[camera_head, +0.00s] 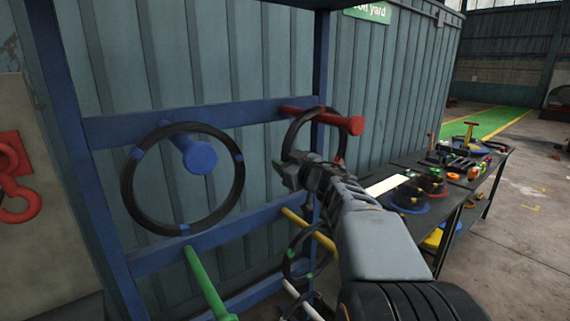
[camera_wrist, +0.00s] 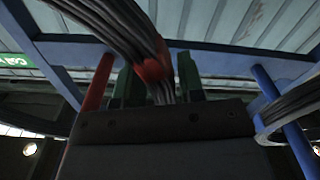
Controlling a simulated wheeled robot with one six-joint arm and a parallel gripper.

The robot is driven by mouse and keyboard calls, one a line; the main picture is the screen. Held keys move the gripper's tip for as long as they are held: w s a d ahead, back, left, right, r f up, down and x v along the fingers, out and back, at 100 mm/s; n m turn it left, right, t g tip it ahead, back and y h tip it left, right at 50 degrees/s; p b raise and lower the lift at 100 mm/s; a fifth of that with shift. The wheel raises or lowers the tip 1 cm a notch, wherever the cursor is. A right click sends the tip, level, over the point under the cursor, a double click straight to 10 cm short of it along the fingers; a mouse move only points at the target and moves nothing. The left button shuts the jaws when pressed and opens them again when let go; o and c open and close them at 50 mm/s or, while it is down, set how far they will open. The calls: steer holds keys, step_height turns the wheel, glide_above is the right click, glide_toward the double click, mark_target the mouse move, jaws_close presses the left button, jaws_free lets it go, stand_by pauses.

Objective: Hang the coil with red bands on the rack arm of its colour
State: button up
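The coil with red bands (camera_head: 287,137) is a black ring beside the red rack arm (camera_head: 343,122). My gripper (camera_head: 292,172) is shut on its lower left side. In the wrist view, a red band (camera_wrist: 152,70) and grey strands show between the green fingertips (camera_wrist: 157,85). The red arm (camera_wrist: 95,85) is left of the fingers there. In the head view, the ring's upper part overlaps the red arm, whose end reaches past the ring's right side. I cannot tell for sure whether the arm passes through the ring. My gripper hides part of the coil.
A coil with blue bands (camera_head: 126,190) hangs on the blue arm (camera_head: 200,156). A coil with green bands (camera_head: 290,262) is by the yellow arm (camera_head: 308,228). The green arm (camera_head: 205,284) looks empty. A bench (camera_head: 440,208) with coils and tools stands right.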

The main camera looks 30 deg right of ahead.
steer(key=shift+o, duration=0.9)
steer(key=shift+f, duration=0.1)
steer(key=s+d, duration=0.2)
steer(key=s, duration=1.1)
steer(key=shift+s+b, duration=0.35)
steer(key=shift+b, duration=0.05)
